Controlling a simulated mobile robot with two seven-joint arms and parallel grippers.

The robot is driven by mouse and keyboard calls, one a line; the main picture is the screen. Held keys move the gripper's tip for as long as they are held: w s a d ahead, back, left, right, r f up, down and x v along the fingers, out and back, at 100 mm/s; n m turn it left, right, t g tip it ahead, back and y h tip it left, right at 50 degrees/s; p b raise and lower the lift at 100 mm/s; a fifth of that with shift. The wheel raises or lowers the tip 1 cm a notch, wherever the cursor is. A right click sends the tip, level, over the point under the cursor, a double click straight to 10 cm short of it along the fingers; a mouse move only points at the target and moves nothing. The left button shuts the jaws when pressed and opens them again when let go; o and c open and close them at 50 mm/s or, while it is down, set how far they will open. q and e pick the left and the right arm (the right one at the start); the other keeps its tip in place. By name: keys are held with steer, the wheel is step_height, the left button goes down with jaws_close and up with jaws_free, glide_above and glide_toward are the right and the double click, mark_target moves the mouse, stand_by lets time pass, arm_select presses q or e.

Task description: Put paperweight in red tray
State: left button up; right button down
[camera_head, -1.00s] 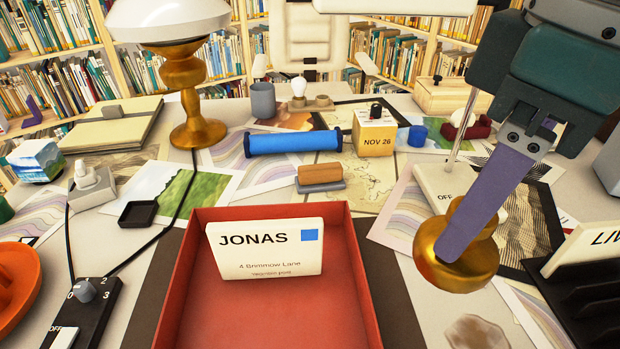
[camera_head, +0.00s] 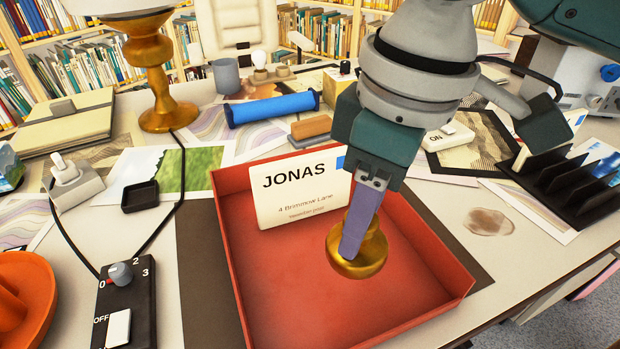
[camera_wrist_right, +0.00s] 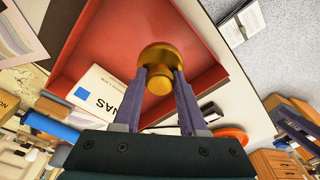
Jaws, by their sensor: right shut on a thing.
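The gold paperweight (camera_head: 368,254) is round with a knob. My right gripper (camera_head: 357,232) is shut on it and holds it over the red tray (camera_head: 285,285). In the right wrist view the paperweight (camera_wrist_right: 158,60) sits between the purple fingers of my right gripper (camera_wrist_right: 160,85), with the red tray (camera_wrist_right: 105,40) behind it. I cannot tell whether the paperweight touches the tray floor. A white card marked JONAS (camera_head: 300,190) stands in the tray at its back, left of the gripper. My left gripper is not in view.
A black control box (camera_head: 128,300) with a dial and an orange dish (camera_head: 25,300) are left of the tray. A blue roller (camera_head: 272,109) and a wooden-topped block (camera_head: 311,128) lie behind it. A black rack (camera_head: 565,180) stands to the right. The tray's front middle is bare.

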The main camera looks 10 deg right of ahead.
step_height(320, 180, down, 5)
steer(key=shift+r+b, duration=0.1)
steer(key=shift+b, duration=0.4)
step_height(320, 180, down, 4)
steer(key=shift+r+b, duration=0.2)
steer(key=shift+b, duration=0.45)
steer(key=shift+f, duration=0.25)
steer(key=shift+f, duration=0.15)
steer(key=shift+c, duration=2.3)
jaws_free()
